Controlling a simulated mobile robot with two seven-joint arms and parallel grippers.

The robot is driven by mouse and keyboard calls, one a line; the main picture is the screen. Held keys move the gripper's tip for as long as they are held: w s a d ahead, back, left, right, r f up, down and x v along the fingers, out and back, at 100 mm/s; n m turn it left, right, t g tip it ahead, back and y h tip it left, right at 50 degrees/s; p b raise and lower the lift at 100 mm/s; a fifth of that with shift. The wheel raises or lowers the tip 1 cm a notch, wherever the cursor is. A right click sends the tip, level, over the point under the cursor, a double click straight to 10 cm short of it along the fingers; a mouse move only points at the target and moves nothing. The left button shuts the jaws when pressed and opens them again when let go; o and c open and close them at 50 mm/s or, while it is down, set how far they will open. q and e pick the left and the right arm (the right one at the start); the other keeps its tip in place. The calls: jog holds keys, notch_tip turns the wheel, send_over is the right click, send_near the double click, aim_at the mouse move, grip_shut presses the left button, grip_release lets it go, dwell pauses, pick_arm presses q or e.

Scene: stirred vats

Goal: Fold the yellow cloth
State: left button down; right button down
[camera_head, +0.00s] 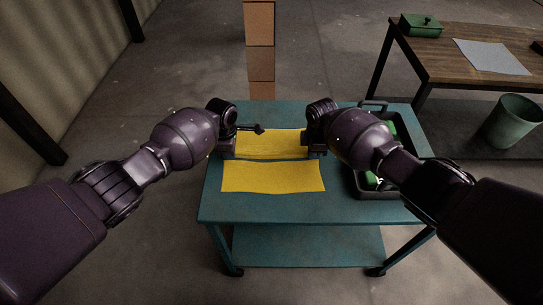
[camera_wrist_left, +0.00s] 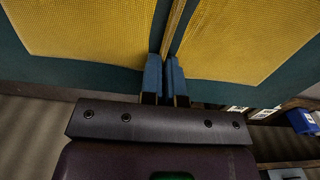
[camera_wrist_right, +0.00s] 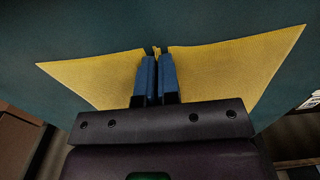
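The yellow cloth (camera_head: 272,177) is on the teal cart top. In the head view it shows as a front panel and a back panel, with a dark band between them. My left gripper (camera_head: 230,149) is at the cloth's left edge and my right gripper (camera_head: 316,149) at its right edge. In the left wrist view the left fingers (camera_wrist_left: 166,65) are close together on a narrow raised strip of cloth. In the right wrist view the right fingers (camera_wrist_right: 156,65) are close together, with a small bit of cloth at their tips. The grippers hide parts of the cloth's side edges.
A dark tray (camera_head: 374,194) with green things stands on the cart's right side, partly under my right arm. A wooden table (camera_head: 440,62) with a green box (camera_head: 421,25) and a pale sheet (camera_head: 490,56) is at the back right, beside a green bin (camera_head: 512,122). The cart's front strip is clear.

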dwell(0.3)
